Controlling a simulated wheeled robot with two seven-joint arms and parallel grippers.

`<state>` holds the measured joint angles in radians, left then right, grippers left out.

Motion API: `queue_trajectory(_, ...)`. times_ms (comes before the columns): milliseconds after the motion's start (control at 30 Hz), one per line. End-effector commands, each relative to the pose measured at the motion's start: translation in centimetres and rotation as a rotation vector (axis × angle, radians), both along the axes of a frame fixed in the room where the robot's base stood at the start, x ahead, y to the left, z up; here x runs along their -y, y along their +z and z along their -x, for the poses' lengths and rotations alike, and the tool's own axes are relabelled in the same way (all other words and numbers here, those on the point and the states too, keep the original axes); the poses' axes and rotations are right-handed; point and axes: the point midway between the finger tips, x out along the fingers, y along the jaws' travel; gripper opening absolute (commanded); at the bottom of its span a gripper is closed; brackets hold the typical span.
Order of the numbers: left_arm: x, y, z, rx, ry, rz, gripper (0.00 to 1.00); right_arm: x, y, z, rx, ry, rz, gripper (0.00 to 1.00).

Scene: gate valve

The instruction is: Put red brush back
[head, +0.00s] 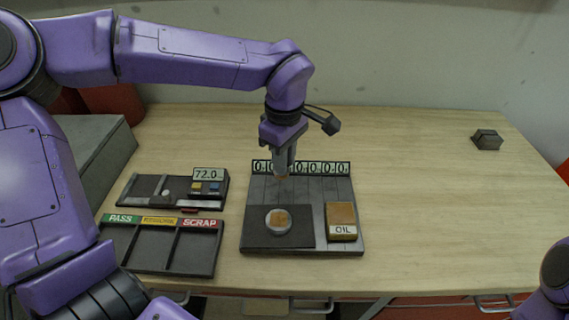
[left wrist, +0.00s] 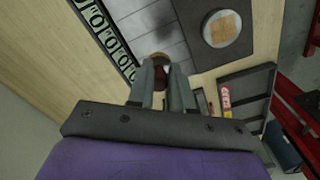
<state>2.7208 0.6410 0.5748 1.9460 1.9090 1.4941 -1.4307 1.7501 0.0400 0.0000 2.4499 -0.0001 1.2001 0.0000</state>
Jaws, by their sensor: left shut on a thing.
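My left gripper (head: 283,174) points down over the back part of a dark board (head: 335,189) with several lanes. It is shut on a small reddish-brown thing, which I take to be the red brush; only a bit of it shows at the fingertips. In the left wrist view, the fingers of the left gripper (left wrist: 165,76) close around this red brush (left wrist: 161,59), and most of it is hidden. I cannot tell whether it touches the board. My right gripper is not in view.
A row of counters (head: 300,168) showing zeros runs along the board's back edge. A round dish (head: 270,227) with a tan pad and an OIL box (head: 341,215) stand in front. A PASS/SCRAP tray (head: 198,262) and a 72.0 display (head: 208,174) are left. The right side is mostly clear.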

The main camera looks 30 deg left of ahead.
Motion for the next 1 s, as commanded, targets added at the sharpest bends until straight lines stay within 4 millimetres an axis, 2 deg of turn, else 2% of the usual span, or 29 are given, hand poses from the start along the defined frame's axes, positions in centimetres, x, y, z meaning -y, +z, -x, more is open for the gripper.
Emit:
queue_trajectory(233,-0.9,-2.4,-1.8,-0.003,0.000,-0.001,0.00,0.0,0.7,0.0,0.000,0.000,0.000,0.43)
queue_trajectory(400,-1.0,-5.2,-1.8,-0.001,-0.002,-0.001,0.00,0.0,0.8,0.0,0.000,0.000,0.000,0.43)
queue_trajectory(800,-0.9,-5.9,-1.8,0.000,-0.001,0.001,0.00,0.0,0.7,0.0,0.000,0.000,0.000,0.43)
queue_trajectory(833,-0.9,-5.9,-1.8,0.001,0.000,0.000,0.30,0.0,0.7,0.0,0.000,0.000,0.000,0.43)
queue_trajectory(867,-0.9,-5.9,-1.8,0.001,-0.001,0.000,0.39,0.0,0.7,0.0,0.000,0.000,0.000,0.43)
queue_trajectory(900,-0.9,-5.9,-1.8,0.000,0.000,0.000,0.45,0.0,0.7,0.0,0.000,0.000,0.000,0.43)
queue_trajectory(1000,-0.9,-5.9,-1.8,0.000,0.000,0.000,0.45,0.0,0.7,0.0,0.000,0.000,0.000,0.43)
